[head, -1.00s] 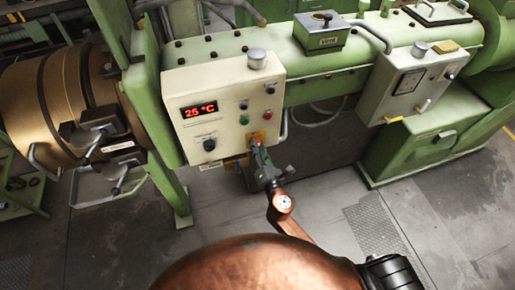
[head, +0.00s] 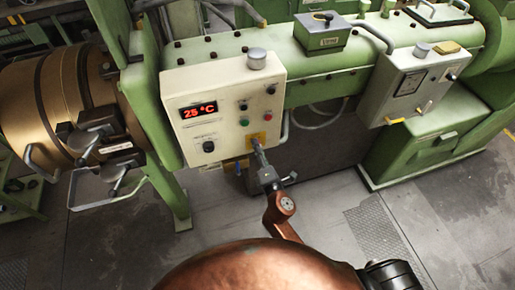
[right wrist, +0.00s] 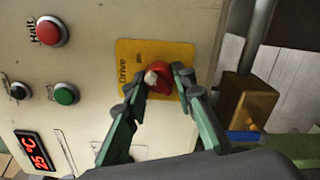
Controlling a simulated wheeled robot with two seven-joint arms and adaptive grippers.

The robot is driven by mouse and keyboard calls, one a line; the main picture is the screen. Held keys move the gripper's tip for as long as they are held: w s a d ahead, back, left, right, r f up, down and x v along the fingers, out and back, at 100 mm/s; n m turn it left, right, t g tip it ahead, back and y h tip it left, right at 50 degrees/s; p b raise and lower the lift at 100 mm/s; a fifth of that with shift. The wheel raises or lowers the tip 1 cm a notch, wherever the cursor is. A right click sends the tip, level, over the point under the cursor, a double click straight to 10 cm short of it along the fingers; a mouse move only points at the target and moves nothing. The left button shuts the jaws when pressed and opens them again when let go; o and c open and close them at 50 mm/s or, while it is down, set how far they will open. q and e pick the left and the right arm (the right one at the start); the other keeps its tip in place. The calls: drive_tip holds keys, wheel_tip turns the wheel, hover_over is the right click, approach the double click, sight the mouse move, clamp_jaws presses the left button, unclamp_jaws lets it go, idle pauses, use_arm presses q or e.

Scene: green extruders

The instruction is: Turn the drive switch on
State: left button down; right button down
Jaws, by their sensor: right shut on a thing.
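The drive switch is a red knob with a pale tip (right wrist: 160,75) on a yellow plate marked Drive (right wrist: 135,50) in the right wrist view. In the head view the yellow plate (head: 257,138) is at the lower right of the pale control box (head: 222,108). My right gripper (right wrist: 165,80) is shut on the red knob, one fingertip on each side. In the head view my right gripper (head: 259,152) reaches up to the plate and hides most of the knob. My left gripper is in neither view.
The box carries a display reading 25 °C (head: 198,110), a black dial (head: 208,146), a green button (head: 244,121), a red button (right wrist: 49,31) marked Halt and a grey cap (head: 256,60). A second grey box (head: 408,86) hangs to the right. Open floor lies below.

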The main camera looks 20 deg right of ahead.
drive_tip(key=c, duration=1.6)
unclamp_jaws()
drive_tip(key=s, duration=1.2)
drive_tip(key=shift+d, duration=0.25)
